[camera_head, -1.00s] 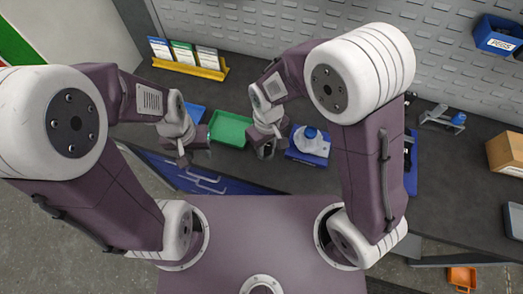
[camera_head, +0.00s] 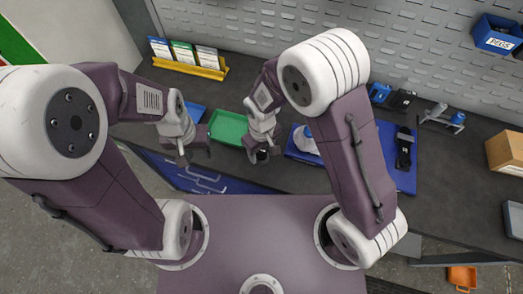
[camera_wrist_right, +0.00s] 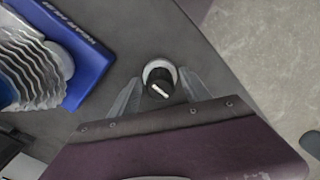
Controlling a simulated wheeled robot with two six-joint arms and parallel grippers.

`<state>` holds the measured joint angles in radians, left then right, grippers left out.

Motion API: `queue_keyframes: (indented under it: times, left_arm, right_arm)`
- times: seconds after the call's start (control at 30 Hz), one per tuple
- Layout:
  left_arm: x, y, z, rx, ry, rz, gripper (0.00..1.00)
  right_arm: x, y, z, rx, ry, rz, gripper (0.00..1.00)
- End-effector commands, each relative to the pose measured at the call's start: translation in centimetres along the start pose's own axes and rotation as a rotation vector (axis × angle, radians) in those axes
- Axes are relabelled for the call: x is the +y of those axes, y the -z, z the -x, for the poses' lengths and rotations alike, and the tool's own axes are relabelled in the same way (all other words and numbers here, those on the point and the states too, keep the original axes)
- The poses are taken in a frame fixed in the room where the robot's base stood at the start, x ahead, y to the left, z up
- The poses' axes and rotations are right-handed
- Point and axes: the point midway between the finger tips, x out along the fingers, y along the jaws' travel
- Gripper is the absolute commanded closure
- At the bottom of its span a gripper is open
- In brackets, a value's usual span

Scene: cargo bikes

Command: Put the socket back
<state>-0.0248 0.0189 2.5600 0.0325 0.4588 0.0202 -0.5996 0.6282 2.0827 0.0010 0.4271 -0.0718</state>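In the right wrist view a small round socket (camera_wrist_right: 152,68), with a silver rim and a dark centre, sits between the fingertips of my right gripper (camera_wrist_right: 160,88). The fingers are spread on either side with gaps showing, and it appears not to be gripped. In the head view my right gripper (camera_head: 262,152) is low over the dark bench in front of the green tray, with a dark round shape at its tips. My left gripper (camera_head: 194,158) hangs open and empty near the bench's front edge.
A green tray (camera_head: 228,124) stands behind the right gripper. A blue mat (camera_head: 388,160) with a black tool (camera_head: 404,150) lies to the right, partly behind my arm.

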Motion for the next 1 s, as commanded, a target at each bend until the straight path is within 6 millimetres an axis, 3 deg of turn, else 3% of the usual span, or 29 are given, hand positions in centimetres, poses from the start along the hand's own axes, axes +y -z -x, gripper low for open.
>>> queue_keyframes:
  times: [0.37, 0.47, 0.8, 1.0]
  left_arm:
    - [0.0, 0.0, 0.3, 0.000, 0.000, 0.000, 0.64]
    - [0.0, 0.0, 0.4, 0.000, 0.000, 0.000, 0.64]
    - [0.0, 0.1, 0.9, 0.000, 0.000, 0.000, 0.64]
    - [0.0, 0.1, 1.0, 0.000, 0.000, 0.000, 0.64]
  right_arm:
    - [0.0, 0.1, 0.7, 0.002, 0.000, 0.000, 0.45]
    - [0.0, 0.2, 2.1, 0.006, 0.000, 0.000, 0.45]
    - [0.0, 0.1, 10.1, 0.006, 0.000, 0.000, 0.45]
    - [0.0, 0.0, 12.2, 0.001, 0.000, 0.000, 0.45]
